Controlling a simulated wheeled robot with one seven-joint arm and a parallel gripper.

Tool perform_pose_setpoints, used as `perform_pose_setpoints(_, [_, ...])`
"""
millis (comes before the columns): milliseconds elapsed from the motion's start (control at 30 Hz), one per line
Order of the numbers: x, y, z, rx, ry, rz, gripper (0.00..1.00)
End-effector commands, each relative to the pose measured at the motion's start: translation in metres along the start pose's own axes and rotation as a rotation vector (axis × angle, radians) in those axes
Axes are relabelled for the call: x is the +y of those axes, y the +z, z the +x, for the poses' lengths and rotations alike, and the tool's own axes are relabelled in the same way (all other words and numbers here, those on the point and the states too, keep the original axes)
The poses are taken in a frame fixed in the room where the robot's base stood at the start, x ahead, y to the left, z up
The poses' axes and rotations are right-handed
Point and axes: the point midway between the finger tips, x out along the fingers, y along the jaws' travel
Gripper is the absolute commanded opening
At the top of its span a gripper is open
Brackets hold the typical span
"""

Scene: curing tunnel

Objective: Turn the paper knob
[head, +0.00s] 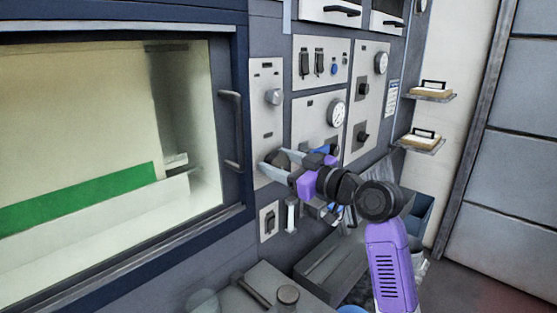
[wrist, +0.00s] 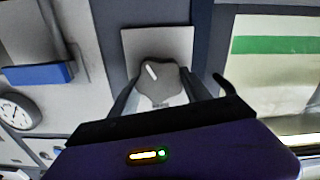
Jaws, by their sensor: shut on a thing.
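A dark grey knob (wrist: 158,73) with a white pointer line sits on a pale panel plate in the wrist view. The line slants toward the upper left of that picture. My gripper (wrist: 158,90) has one finger on each side of the knob and is shut on it. In the head view my gripper (head: 276,162) reaches the lower part of the tall narrow panel beside the window, where the knob (head: 280,157) shows partly between the fingers. Small lettering by the knob is too blurred to read, so I cannot confirm its name.
A rounder knob (head: 274,97) is higher on the same panel. A gauge (head: 336,113), switches (head: 312,63) and more knobs (head: 361,139) are to the right. A window door handle (head: 231,130) stands out close to the left. A switch plate (head: 269,221) is below.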

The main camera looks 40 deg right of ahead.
Motion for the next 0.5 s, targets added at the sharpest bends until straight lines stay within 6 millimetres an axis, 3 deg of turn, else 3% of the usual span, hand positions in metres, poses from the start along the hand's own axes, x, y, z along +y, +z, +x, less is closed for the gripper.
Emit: perform_pose_setpoints(500, [0.0024,-0.0027,0.0007,-0.001,-0.003,0.487,0.15])
